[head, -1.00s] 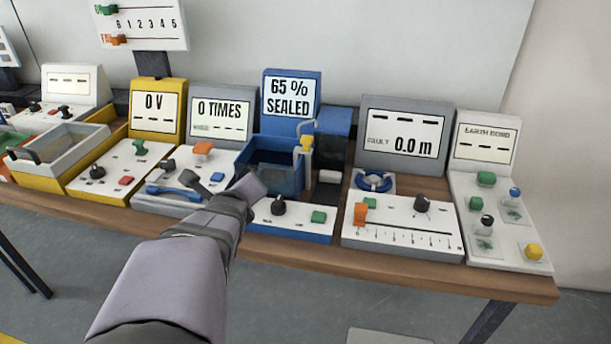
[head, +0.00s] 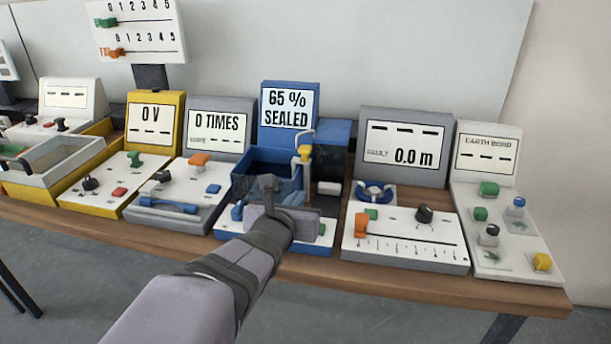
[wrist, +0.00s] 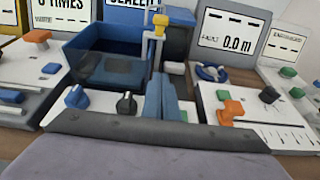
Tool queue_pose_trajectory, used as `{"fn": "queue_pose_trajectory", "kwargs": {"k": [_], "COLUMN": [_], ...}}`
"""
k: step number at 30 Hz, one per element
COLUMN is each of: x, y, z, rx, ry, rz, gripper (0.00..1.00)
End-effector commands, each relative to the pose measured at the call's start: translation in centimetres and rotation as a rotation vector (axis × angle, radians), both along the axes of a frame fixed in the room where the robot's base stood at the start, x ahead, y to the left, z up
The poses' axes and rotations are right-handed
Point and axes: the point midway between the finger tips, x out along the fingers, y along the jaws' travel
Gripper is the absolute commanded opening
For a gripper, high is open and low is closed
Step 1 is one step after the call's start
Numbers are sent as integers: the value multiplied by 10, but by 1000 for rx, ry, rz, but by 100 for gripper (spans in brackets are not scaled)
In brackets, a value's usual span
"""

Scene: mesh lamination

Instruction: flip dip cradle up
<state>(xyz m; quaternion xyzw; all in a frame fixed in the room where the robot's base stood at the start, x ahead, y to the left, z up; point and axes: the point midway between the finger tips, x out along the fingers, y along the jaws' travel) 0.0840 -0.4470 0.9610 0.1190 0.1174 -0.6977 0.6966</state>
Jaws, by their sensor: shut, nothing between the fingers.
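The blue sealing station (head: 334,130) reads "65 % SEALED" and has an open blue tank (head: 245,165). A post with a yellow piece (head: 304,153) stands at the tank's right side; I cannot tell which part is the dip cradle. A blue knob (head: 237,212) sits at the front left of the tank, and a black knob (wrist: 126,103) is beside it in the wrist view. My gripper (head: 268,183) is shut and empty in front of the tank. In the wrist view its fingers (wrist: 160,78) stand right of the black knob and partly hide the green button (wrist: 184,115).
Left of the blue station is a grey "0 TIMES" unit (head: 217,120) with a blue handle (head: 165,205). Right of it is a grey unit (head: 405,145) with an orange slider (head: 361,225). The stations stand close together on a wooden bench (head: 500,288).

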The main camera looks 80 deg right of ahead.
Motion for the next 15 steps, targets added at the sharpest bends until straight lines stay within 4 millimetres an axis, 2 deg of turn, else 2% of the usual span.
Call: {"fn": "queue_pose_trajectory", "kwargs": {"k": [8,15], "x": [0,0], "y": [-11,-38], "z": [-6,-14], "rx": [2,4], "ry": [2,4], "rz": [2,1], "gripper": [0,0]}}
